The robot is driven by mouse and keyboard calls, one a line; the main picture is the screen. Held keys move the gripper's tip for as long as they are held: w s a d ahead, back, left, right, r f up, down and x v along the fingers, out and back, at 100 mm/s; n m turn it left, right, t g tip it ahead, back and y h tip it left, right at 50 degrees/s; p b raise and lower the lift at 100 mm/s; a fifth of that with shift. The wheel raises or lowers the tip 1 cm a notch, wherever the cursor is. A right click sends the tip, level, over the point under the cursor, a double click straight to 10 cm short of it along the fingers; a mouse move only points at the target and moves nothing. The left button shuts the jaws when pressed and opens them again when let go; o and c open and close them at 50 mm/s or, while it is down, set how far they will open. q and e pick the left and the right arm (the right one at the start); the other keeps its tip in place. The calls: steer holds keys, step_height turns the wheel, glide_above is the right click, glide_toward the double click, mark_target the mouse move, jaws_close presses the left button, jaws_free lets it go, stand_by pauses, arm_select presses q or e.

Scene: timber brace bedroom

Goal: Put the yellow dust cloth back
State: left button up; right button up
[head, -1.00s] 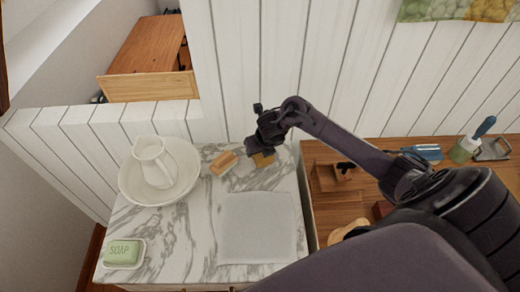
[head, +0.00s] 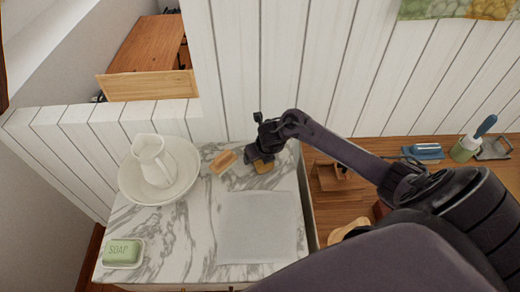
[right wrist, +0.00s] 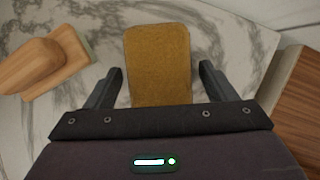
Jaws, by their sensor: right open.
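The yellow dust cloth (right wrist: 157,62) lies flat on the marble top, a folded mustard rectangle. In the head view only part of it (head: 264,167) shows, at the back right of the washstand under my right gripper (head: 262,158). In the right wrist view my right gripper (right wrist: 160,86) is open, with one finger on each side of the cloth's near part. The fingers look apart from the cloth, and I cannot tell how high they are above the marble. My left gripper is not in view.
A wooden brush or block (head: 223,162) lies just left of the cloth. A pitcher in a basin (head: 130,190), a green soap (head: 122,252) and a pale grey mat (head: 257,228) share the marble top (head: 185,235). A wooden surface with tools (head: 425,150) adjoins at right.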

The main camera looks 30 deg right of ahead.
steer(key=shift+r, duration=0.25)
steer(key=p+v, duration=0.2)
steer(key=v, duration=0.9)
steer(key=shift+s+r, duration=0.15)
steer(key=shift+r, duration=0.25)
